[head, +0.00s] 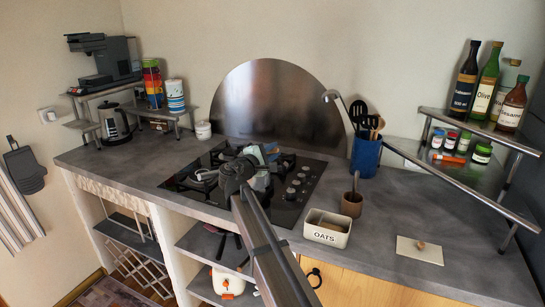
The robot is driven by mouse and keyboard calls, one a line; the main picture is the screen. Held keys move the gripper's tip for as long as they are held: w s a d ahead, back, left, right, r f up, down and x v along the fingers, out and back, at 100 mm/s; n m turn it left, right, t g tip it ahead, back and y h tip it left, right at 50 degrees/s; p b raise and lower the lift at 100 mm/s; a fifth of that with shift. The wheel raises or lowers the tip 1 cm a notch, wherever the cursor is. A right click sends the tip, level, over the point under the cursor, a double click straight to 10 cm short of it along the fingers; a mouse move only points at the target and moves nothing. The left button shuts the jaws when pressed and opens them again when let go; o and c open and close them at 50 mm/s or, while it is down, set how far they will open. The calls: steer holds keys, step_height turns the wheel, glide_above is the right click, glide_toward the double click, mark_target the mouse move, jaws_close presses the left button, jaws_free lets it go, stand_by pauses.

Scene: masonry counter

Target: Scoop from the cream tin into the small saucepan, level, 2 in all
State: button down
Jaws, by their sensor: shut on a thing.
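The cream tin (326,238), marked OATS, stands open on the counter right of the hob, with brownish contents inside. My gripper (262,158) is over the hob, left of and behind the tin. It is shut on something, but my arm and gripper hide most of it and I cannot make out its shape. A pale pan-like shape (204,175) shows on the left of the hob. I cannot tell whether it is the small saucepan. No pan contents show.
A brown pot (351,204) with an upright handle stands behind the tin. A blue utensil crock (366,157) is further back. A shelf rack (471,188) with bottles and jars fills the right. A kettle (113,123) stands left.

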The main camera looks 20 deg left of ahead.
steer(key=shift+a+r+n, duration=0.2)
steer(key=shift+r+n, duration=0.8)
steer(key=shift+r, duration=0.1)
steer(key=r+n, duration=0.1)
steer(key=a+r+n, duration=0.1)
steer(key=r+n, duration=0.1)
steer(key=n, duration=0.1)
steer(key=shift+w+a+r, duration=0.25)
steer(key=shift+a+r, duration=0.05)
steer(key=shift+a, duration=0.1)
steer(key=a+r+n, duration=0.2)
steer(key=n, duration=0.1)
steer(key=shift+w+r, duration=0.15)
steer(key=shift+r, duration=0.1)
steer(key=shift+w+a+r+n, duration=0.1)
steer(key=shift+a+r+n, duration=0.35)
steer(key=shift+n, duration=0.3)
steer(key=shift+w+a+r+n, duration=0.1)
steer(key=shift+a+r+n, duration=0.1)
steer(key=shift+a+n, duration=0.4)
steer(key=shift+w+a+r+n, duration=0.1)
steer(key=shift+a+r+n, duration=0.3)
steer(key=shift+n, duration=0.45)
steer(key=shift+d+f, duration=0.1)
